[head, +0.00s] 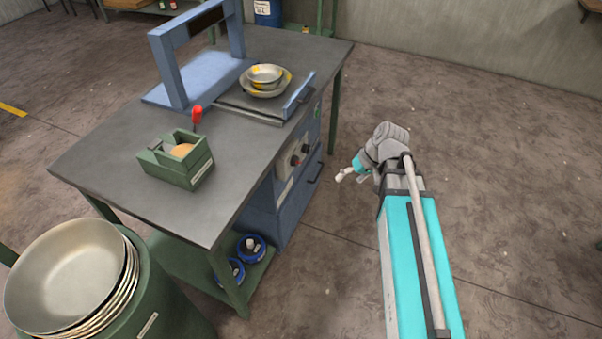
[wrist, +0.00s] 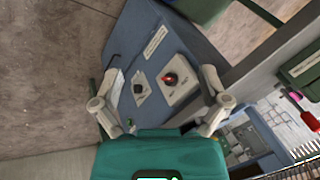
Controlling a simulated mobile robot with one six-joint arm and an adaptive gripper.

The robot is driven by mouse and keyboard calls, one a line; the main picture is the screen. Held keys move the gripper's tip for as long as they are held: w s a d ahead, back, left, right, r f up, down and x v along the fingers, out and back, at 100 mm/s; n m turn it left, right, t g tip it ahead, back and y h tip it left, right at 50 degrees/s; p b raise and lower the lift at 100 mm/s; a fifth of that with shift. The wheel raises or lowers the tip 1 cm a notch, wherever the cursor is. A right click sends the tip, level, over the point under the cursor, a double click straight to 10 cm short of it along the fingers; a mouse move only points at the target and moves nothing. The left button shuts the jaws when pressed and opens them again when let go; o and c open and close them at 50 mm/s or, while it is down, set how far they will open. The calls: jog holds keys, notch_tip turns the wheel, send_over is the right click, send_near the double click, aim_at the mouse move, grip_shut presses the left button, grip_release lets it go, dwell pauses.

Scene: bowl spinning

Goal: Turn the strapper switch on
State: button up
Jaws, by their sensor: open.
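The blue strapper (head: 285,195) is built into the workbench, its frame standing on top. Its side panel carries a red switch (head: 295,161) and a black knob (head: 305,148). In the wrist view, the red switch (wrist: 171,78) sits on a pale square plate, with the black knob (wrist: 138,88) on a smaller plate to its left. My gripper (head: 345,173) is beside the panel in the head view, apart from it. In the wrist view, my gripper (wrist: 161,85) has its fingers spread wide, with the panel and both controls between them. It holds nothing.
A green barrel (head: 160,310) with large metal bowls stands at lower left. A drawer handle (head: 315,172) juts from the strapper. Floor at right is clear.

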jog(key=w+a+f+n+t+y+b, duration=0.2)
jog(key=w+a+f+n+y+b, duration=0.3)
jog(key=w+f+b, duration=0.7)
jog(key=n+t+y+b, duration=0.2)
jog(key=n+y+b, duration=0.35)
jog(key=b, duration=1.25)
send_near(300, 162)
jog(key=d+f+m+y, duration=0.2)
jog(key=d, duration=0.1)
jog(key=shift+s+d, duration=0.2)
jog(key=shift+s, duration=0.05)
jog(key=x, duration=1.3)
jog(key=shift+w+a+f, duration=0.2)
jog(key=shift+w+a, duration=0.05)
jog(key=shift+a, duration=0.1)
